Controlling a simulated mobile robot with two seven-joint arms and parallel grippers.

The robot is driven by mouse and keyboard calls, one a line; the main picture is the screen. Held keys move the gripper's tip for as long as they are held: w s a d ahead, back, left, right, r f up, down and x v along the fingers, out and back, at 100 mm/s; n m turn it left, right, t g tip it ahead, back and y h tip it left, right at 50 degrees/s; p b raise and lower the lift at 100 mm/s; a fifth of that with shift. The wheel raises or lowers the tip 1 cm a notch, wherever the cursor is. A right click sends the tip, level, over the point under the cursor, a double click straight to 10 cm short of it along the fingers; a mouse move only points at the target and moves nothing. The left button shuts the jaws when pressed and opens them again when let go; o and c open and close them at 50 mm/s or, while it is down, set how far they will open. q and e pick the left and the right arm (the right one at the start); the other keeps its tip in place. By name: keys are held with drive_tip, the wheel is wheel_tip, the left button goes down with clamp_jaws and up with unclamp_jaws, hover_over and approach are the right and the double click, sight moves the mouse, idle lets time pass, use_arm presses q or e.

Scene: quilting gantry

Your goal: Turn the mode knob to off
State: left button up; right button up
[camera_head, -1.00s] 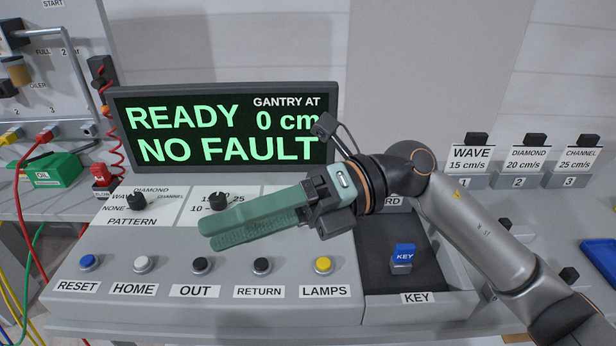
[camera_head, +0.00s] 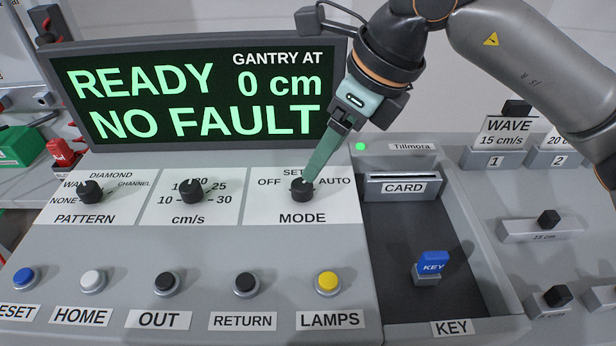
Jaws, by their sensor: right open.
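The mode knob (camera_head: 301,191) is a small black knob on a white plate on the sloped console. The plate reads OFF at its left, SET above it and AUTO at its right, with MODE below. Which label the knob points at is too small to tell. My right gripper (camera_head: 314,174) comes down from the upper right, its green fingers tilted with the tips at the top of the knob. It is open, though the fingers overlap in this view. Whether the tips touch the knob cannot be told. My left gripper is not in view.
The pattern knob (camera_head: 91,191) and the cm/s knob (camera_head: 191,190) are to the left. A row of buttons, including the yellow LAMPS button (camera_head: 328,283), runs below. The display (camera_head: 195,95) stands behind, reading READY, NO FAULT. A card slot (camera_head: 402,184) and blue key (camera_head: 433,263) are right.

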sight(305, 185)
drive_tip(key=x, duration=0.7)
drive_tip(key=shift+f, duration=0.3)
drive_tip(key=shift+c, duration=0.4)
clamp_jaws()
